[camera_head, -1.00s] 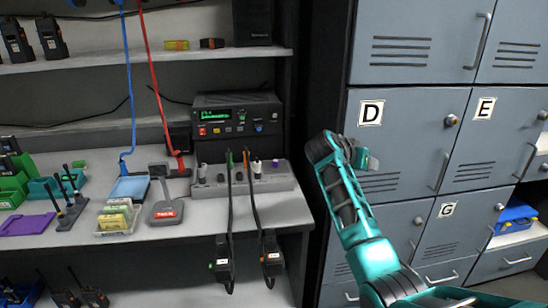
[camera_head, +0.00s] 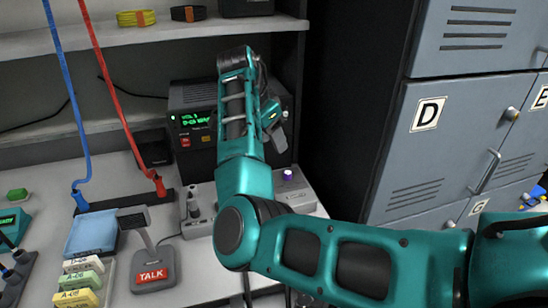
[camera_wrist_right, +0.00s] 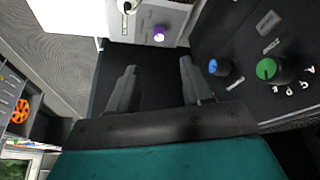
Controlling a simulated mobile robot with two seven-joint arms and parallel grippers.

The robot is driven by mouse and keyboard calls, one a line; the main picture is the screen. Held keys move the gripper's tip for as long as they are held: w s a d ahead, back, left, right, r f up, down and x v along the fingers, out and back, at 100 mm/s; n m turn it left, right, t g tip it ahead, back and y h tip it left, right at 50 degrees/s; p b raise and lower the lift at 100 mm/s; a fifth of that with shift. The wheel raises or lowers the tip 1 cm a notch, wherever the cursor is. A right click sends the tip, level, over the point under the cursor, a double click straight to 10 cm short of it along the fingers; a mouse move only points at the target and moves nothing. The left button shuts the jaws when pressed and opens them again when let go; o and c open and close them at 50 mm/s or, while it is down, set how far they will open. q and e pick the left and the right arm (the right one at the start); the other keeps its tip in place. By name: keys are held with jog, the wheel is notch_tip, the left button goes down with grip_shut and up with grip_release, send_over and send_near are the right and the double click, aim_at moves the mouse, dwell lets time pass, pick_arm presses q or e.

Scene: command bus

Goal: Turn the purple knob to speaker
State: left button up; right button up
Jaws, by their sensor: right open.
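The purple knob (camera_head: 288,174) sits on top of the right end of the grey desktop box (camera_head: 306,197), which is partly hidden behind my right arm. In the right wrist view the purple knob (camera_wrist_right: 159,33) shows on the pale box, ahead of the fingers. Its label and pointer are too small to read. My right gripper (camera_head: 275,118) is in front of the black radio unit (camera_head: 192,125), above and a little left of the knob, apart from it. In the wrist view my right gripper (camera_wrist_right: 158,78) is open and empty. My left gripper is not in view.
In the wrist view, a green knob (camera_wrist_right: 267,69) and a blue knob (camera_wrist_right: 219,67) on the dark radio unit are close to the right finger. A TALK microphone (camera_head: 153,275) and blue tray (camera_head: 92,235) stand left. Grey lockers (camera_head: 440,150) stand right.

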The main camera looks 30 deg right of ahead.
aim_at(288, 173)
jog(key=b+x, duration=0.1)
jog(key=x, duration=1.1)
jog(key=shift+d+f, duration=0.2)
jog(key=shift+f, duration=0.15)
grip_shut()
